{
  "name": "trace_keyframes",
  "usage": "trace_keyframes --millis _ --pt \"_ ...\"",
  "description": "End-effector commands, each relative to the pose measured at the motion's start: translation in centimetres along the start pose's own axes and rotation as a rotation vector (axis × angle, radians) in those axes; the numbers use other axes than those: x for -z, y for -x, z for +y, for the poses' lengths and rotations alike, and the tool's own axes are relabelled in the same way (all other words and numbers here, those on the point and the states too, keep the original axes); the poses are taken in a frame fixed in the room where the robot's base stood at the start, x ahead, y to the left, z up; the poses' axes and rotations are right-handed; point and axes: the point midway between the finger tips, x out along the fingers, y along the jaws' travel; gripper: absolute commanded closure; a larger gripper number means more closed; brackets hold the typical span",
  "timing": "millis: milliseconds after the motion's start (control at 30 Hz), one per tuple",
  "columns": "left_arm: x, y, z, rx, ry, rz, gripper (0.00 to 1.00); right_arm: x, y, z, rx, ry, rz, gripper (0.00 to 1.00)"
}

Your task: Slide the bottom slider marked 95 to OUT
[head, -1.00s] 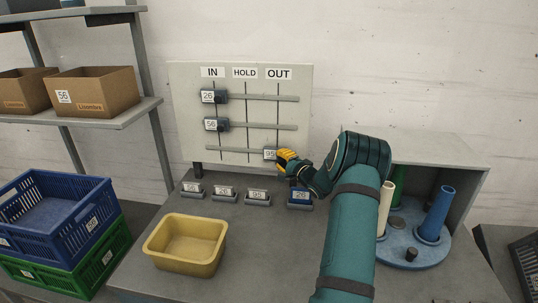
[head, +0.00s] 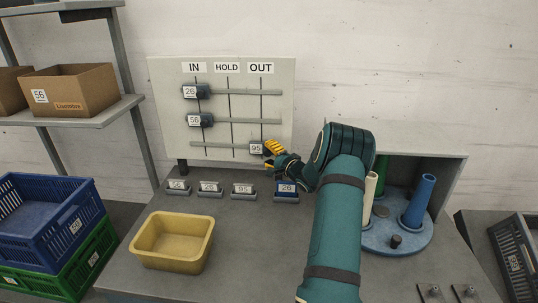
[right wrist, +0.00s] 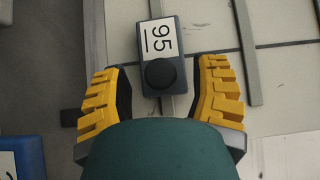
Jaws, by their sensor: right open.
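The bottom slider marked 95 (head: 257,148) sits at the right part of its rail, at the OUT line of the board (head: 272,116). In the right wrist view the slider (right wrist: 160,38) is a dark block with a white 95 label and a round black knob (right wrist: 160,73). My right gripper (head: 272,149) is beside the slider in the head view. In the wrist view its yellow fingers (right wrist: 160,88) are open, one on each side of the knob, with gaps to both. My left gripper is not in view.
Sliders 26 (head: 190,92) and 56 (head: 194,120) stand at IN above. Below the board are several small label holders (head: 243,190) and a yellow bin (head: 172,262). A round blue tray with tubes (head: 398,235) is at right. The middle tabletop is clear.

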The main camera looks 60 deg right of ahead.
Motion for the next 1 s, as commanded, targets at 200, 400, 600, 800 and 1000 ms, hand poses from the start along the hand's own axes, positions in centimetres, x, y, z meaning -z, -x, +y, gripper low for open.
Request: trace_keyframes --millis 200,400,600,800,1000 --pt "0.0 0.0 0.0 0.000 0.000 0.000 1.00 0.2 3.4 0.1 -0.004 0.000 0.004 0.40" --pt "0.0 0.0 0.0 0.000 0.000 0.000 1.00 0.1 6.1 0.1 -0.003 0.000 0.003 0.40" --pt "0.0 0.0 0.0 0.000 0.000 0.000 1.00 0.1 7.1 0.1 -0.002 0.000 0.001 0.40" --pt "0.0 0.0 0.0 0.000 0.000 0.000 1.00 0.1 7.2 0.1 -0.002 0.000 0.001 0.40" --pt "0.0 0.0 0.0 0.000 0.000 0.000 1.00 0.1 7.1 0.1 -0.002 0.000 0.002 0.40"
